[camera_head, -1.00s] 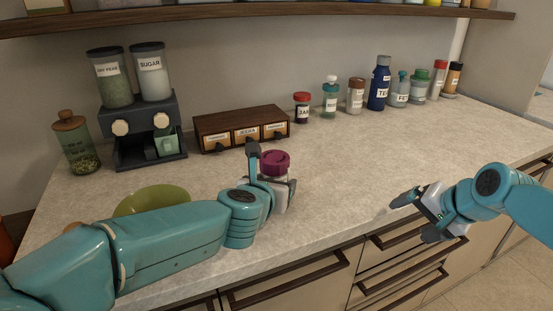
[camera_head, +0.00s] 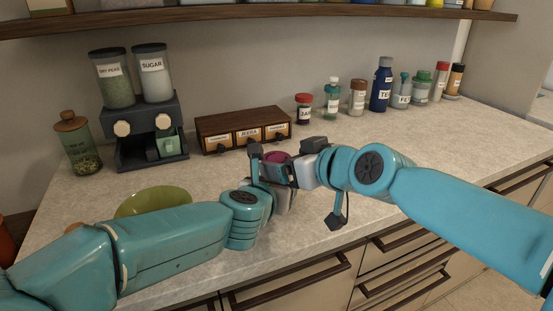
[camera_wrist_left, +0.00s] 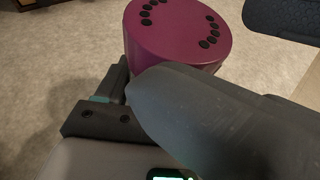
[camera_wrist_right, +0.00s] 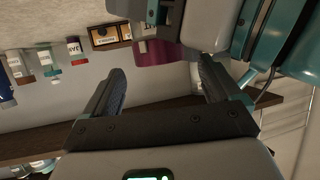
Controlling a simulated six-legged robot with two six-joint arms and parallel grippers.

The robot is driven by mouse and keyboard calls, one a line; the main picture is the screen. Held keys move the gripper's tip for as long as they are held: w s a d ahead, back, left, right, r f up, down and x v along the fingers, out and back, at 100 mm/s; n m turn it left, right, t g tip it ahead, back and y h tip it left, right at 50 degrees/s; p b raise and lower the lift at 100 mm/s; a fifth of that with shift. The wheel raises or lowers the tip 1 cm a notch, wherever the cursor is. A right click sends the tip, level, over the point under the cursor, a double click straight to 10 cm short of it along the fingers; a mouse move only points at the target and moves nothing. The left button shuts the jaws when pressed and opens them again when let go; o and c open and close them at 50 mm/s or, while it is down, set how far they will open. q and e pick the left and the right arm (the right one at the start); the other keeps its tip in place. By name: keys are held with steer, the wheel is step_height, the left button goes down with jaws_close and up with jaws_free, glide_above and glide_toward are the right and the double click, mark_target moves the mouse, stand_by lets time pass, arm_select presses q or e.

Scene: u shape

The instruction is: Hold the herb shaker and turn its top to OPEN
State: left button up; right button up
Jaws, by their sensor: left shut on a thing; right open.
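The herb shaker has a purple top (camera_head: 277,157), mostly hidden behind my grippers in the head view. In the left wrist view the purple top (camera_wrist_left: 178,35) shows two curved rows of dark holes. My left gripper (camera_head: 268,178) is shut on the shaker's body below the top. My right gripper (camera_head: 291,172) is open, close to the right side of the top. In the right wrist view the purple top (camera_wrist_right: 158,54) lies beyond and between the open fingers of my right gripper (camera_wrist_right: 163,85). I cannot tell whether a finger touches it. No OPEN mark is readable.
A wooden drawer box (camera_head: 240,117) stands behind the shaker, with a dispenser (camera_head: 150,140) and a green jar (camera_head: 78,148) to its left. A green bowl (camera_head: 153,200) is beside my left arm. Several jars, including a blue one (camera_head: 381,86), line the back right.

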mark_target(281, 159)
steer(key=x, duration=0.5)
steer(key=c, duration=1)
steer(key=shift+d+f, duration=0.1)
steer(key=shift+n+g+y, duration=0.4)
steer(key=shift+y, duration=0.1)
steer(key=shift+w+n+g+y, duration=0.1)
steer(key=shift+n+g+y, duration=1.85)
steer(key=shift+n, duration=0.55)
steer(key=shift+g, duration=0.35)
